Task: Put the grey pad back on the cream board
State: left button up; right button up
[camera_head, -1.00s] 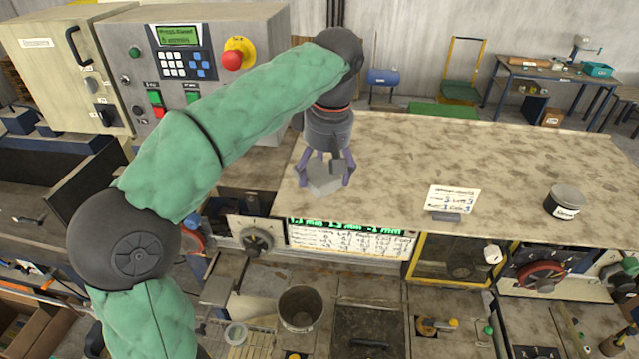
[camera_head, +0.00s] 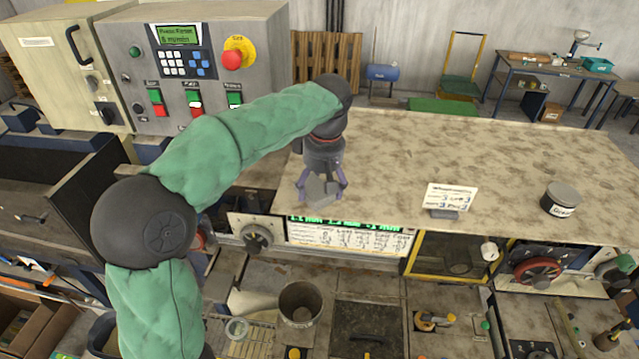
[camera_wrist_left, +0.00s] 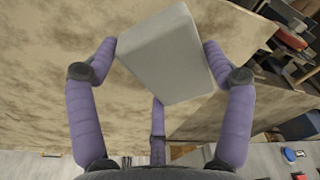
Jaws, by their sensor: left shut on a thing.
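The grey pad (camera_head: 320,191) is a small light block. My left gripper (camera_head: 323,183) is shut on it, over the front left part of the mottled worktop. In the left wrist view the pad (camera_wrist_left: 168,58) sits tilted between the purple fingers of the gripper (camera_wrist_left: 160,48), two at its sides and one at its near edge. The gap between pad and worktop is hard to judge. A cream slatted piece (camera_head: 250,346) shows at the bottom edge of the head view; I cannot tell if it is the cream board. My right gripper is not in view.
The mottled worktop (camera_head: 480,160) is mostly clear. A small sign (camera_head: 449,198) stands near its front edge and a lidded jar (camera_head: 561,199) at its right. A metal cup (camera_head: 300,304) stands on the lower bench. A control cabinet (camera_head: 200,60) stands behind my left arm.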

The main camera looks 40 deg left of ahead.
pick_arm(q)
jog(key=shift+f, duration=0.1)
jog(key=shift+f, duration=0.15)
jog(key=o, duration=1.1)
jog(key=shift+c, duration=0.2)
jog(key=shift+r, duration=0.2)
notch_tip(320, 180, up, 12)
jog(key=d, duration=0.1)
jog(key=shift+s+d, duration=0.2)
jog(key=shift+d, duration=0.05)
